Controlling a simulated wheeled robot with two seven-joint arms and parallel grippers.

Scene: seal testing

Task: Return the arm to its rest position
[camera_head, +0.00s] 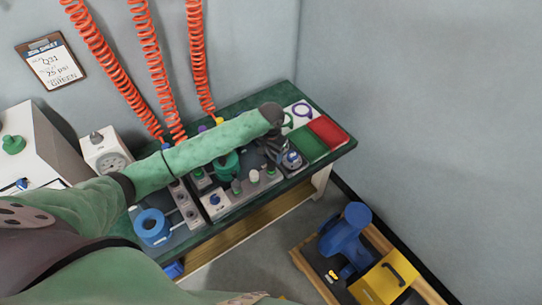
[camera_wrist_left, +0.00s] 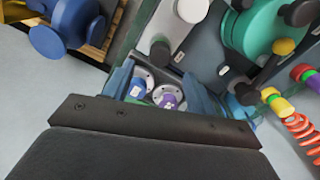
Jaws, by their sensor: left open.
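My left arm (camera_head: 200,150), in a green sleeve, reaches from the left across the table. Its gripper (camera_head: 284,153) is over the right part of the table, partly hidden by the wrist. In the left wrist view the gripper (camera_wrist_left: 162,90) has its two bluish fingers apart. A blue fitting (camera_wrist_left: 139,88) and a purple fitting (camera_wrist_left: 168,99) show beyond and between the fingers, in a grey tray. Neither is clearly gripped. My right gripper is not in view.
The green-topped table (camera_head: 344,149) holds a blue valve (camera_head: 152,226), a green valve (camera_head: 228,165), and red (camera_head: 327,130) and green mats. Orange coiled hoses (camera_head: 197,60) hang behind the arm. A blue part (camera_head: 345,230) and yellow box (camera_head: 384,281) stand on a pallet. Floor between is clear.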

